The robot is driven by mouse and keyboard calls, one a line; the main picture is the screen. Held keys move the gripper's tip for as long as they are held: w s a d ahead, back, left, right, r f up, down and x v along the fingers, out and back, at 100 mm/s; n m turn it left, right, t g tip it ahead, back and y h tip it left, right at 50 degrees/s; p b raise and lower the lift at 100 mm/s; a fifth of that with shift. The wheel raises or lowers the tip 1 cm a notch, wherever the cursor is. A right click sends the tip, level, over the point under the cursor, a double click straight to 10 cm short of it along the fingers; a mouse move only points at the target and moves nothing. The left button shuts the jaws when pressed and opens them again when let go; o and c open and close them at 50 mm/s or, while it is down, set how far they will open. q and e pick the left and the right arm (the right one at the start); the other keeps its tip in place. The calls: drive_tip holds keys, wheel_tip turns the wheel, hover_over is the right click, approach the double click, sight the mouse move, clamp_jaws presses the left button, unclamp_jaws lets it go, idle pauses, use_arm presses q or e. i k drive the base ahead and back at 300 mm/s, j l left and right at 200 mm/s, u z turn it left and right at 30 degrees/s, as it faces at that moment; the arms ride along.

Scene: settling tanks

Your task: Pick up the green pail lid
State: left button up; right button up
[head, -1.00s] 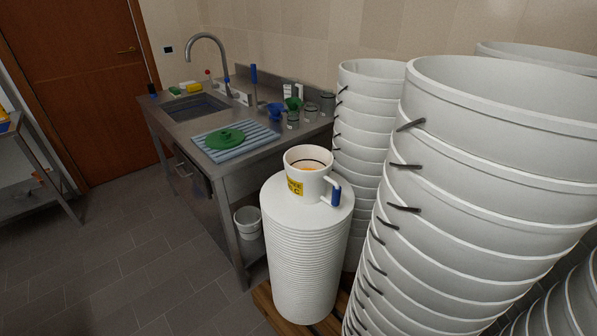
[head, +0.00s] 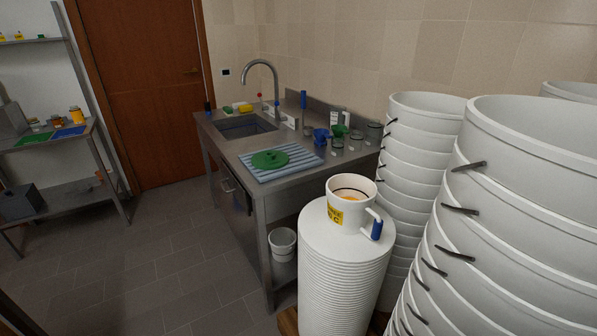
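The green pail lid (head: 270,159) lies flat on a blue-and-white striped cloth (head: 290,172) at the near end of the steel sink counter. It is round with a raised middle, and nothing covers it. Neither of my grippers shows in the head view, and the lid is not held.
A tall stack of white lids (head: 345,275) with a white jug (head: 351,204) on top stands in front of the counter's right end. Stacks of white pails (head: 520,230) fill the right side. Glass jars (head: 373,134) and funnels stand behind the cloth. The floor (head: 170,265) at left is clear.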

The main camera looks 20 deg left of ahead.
sight(271, 159)
drive_tip(key=j+z, duration=0.15)
drive_tip(key=z, duration=0.25)
drive_tip(key=i+j+z, duration=0.1)
drive_tip(key=z, duration=0.3)
drive_tip(key=j+z, duration=0.2)
drive_tip(key=z, duration=0.2)
drive_tip(key=j+z, duration=0.2)
drive_tip(key=z, duration=0.2)
